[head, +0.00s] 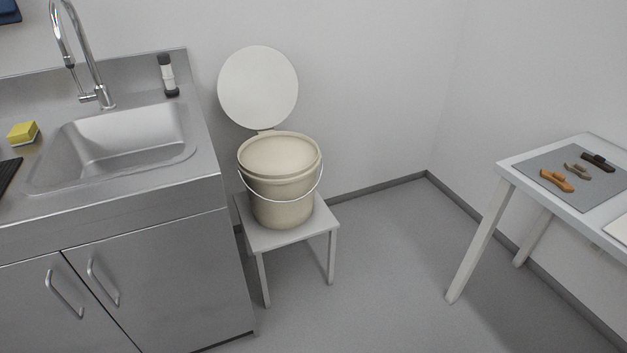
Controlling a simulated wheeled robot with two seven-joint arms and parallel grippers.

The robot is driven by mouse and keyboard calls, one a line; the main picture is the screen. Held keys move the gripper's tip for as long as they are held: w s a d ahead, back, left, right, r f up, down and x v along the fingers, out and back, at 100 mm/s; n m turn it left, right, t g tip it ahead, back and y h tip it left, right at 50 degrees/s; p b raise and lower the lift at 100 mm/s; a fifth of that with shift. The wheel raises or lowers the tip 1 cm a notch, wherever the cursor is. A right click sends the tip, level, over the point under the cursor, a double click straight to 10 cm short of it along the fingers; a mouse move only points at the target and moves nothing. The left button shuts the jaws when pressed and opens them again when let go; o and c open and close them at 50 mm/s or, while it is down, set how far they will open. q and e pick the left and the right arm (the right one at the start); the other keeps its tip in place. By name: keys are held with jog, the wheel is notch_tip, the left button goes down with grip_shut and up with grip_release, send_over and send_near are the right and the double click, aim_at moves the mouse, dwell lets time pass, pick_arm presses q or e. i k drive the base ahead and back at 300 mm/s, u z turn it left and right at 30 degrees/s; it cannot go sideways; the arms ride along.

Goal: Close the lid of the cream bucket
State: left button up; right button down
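The cream bucket (281,190) stands upright on a small white stool. Its round off-white lid (258,88) is open, standing nearly upright behind the bucket and joined to it at the back of the rim. The bucket's thin wire handle (318,187) hangs down across its front. The inside of the bucket looks cream, and I cannot make out any contents. Neither of my grippers shows in the head view.
The stool (290,236) stands right of a steel sink counter (198,183) with a faucet (88,60), a yellow sponge (22,133) and a black-and-white bottle (167,75). Floor between is clear.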

aim_at(257, 88)
jog(key=z, duration=0.1)
jog(key=i, duration=0.9)
jog(key=u, duration=0.85)
jog(key=k, duration=0.1)
jog(key=z, duration=0.9)
